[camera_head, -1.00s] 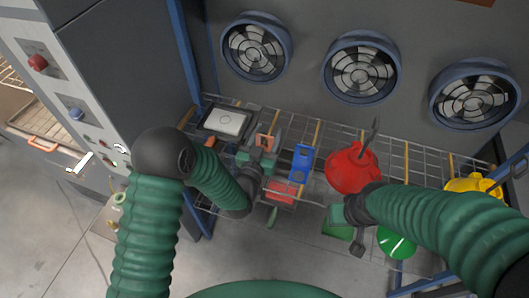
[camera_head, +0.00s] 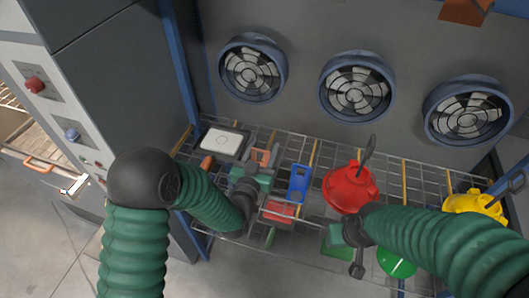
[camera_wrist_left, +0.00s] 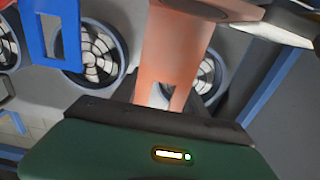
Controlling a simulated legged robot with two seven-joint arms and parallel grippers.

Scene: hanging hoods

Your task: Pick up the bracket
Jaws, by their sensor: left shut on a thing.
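My left gripper (camera_head: 262,170) is shut on an orange-brown bracket (camera_head: 262,156) over the wire rack. In the left wrist view the bracket (camera_wrist_left: 176,45) rises from between the jaws, with a slot near its lower end. A blue bracket (camera_head: 299,184) stands to the right of my left gripper in the head view, apart from it. It also shows at the upper left of the wrist view (camera_wrist_left: 73,30). My right gripper (camera_head: 350,238) is by the rack's front, below a red hood (camera_head: 346,190); its jaws are unclear.
The wire rack (camera_head: 420,185) also bears a white-topped tray (camera_head: 222,141), a red piece (camera_head: 279,211) and a yellow hood (camera_head: 472,203). A green hood (camera_head: 396,263) is at the front. Round fans (camera_head: 357,86) line the wall behind. A grey cabinet (camera_head: 115,80) stands left.

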